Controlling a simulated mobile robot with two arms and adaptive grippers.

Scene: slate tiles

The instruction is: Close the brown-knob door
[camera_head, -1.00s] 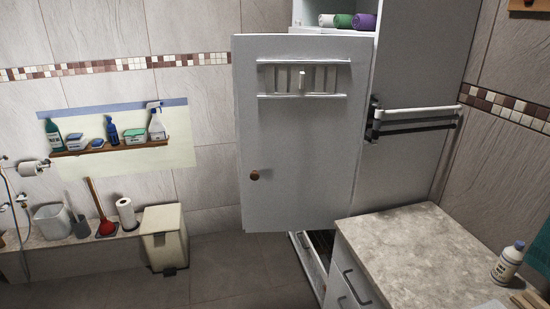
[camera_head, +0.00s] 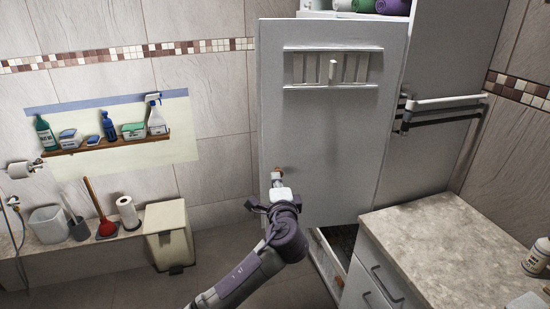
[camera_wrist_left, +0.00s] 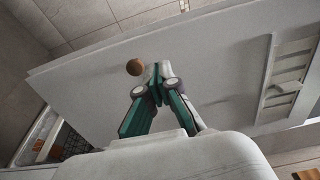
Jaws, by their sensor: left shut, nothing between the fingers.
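The white cabinet door (camera_head: 330,130) stands open, swung out from the tall white cabinet at the right, with a slatted rack on its upper face. Its brown knob (camera_head: 277,171) is near the door's lower left edge, partly hidden by my gripper. My left gripper (camera_head: 278,178) reaches up in front of the door at the knob. In the left wrist view its fingers (camera_wrist_left: 157,74) are shut with nothing between them. There the knob (camera_wrist_left: 135,67) is just beside the fingertips, and I cannot tell whether they touch the door (camera_wrist_left: 220,85). My right gripper is not in view.
A stone-topped counter with drawers (camera_head: 435,235) stands at the right, close to the door's lower right. Towel rails (camera_head: 445,104) stick out from the cabinet side. A beige bin (camera_head: 168,235) and a wall shelf with bottles (camera_head: 110,142) are at the left.

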